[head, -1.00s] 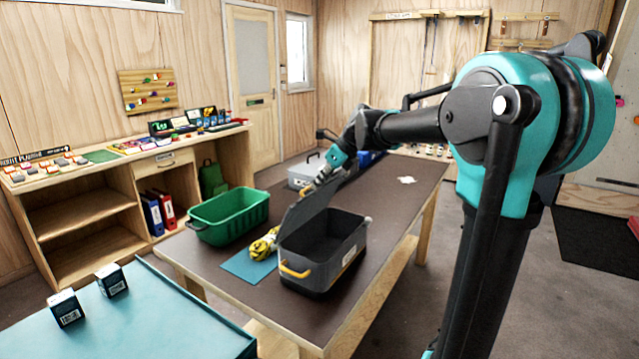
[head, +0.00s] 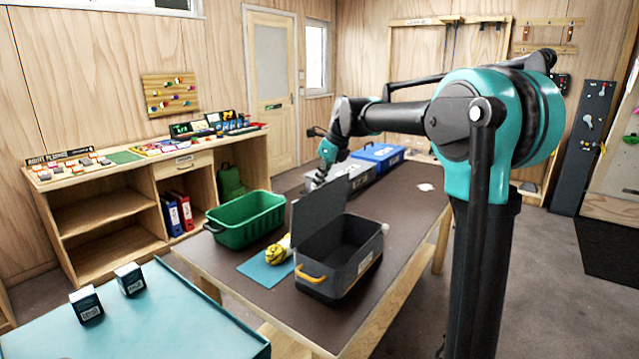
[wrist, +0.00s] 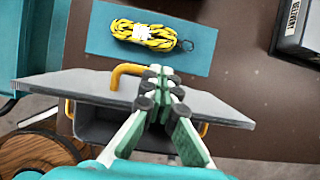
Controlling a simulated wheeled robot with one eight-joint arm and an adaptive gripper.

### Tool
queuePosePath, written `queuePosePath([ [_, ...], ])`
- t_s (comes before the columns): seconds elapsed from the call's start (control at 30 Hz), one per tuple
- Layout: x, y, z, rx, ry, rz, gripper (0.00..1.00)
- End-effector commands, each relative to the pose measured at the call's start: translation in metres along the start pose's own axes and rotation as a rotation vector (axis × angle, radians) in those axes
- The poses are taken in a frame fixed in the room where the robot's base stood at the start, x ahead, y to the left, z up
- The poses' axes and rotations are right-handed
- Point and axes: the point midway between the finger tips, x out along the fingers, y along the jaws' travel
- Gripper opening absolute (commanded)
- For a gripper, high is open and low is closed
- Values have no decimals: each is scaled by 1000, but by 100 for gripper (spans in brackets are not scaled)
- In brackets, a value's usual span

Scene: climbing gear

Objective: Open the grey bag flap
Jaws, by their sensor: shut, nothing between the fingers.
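The grey bag (head: 352,273) stands on the brown table with a yellow-orange handle on its near end. Its interior is partly visible and dark. Its grey flap (head: 307,222) stands raised, roughly upright, along the left side. My gripper (head: 319,181) is just behind the flap's top edge in the head view, and the flap partly hides it. In the wrist view the flap (wrist: 80,84) lies across the picture, with an orange loop at its edge. My fingertips (wrist: 162,73) are together and empty at that edge; whether they touch it I cannot tell.
Left of the bag are a blue mat (head: 262,275) with a yellow rope bundle (head: 279,250) and a green crate (head: 247,222). Behind are a grey box (head: 352,172) and a blue box (head: 378,153). The table (head: 405,212) is clear right of the bag.

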Motion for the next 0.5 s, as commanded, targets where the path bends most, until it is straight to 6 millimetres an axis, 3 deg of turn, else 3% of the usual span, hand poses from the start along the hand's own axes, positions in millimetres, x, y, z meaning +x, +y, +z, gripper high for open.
queuePosePath([
  [0.17, -22, 0, -1, 2, 0, 0, 0],
  [0.5, -89, 0, 0, 2, 0, 0, 0],
])
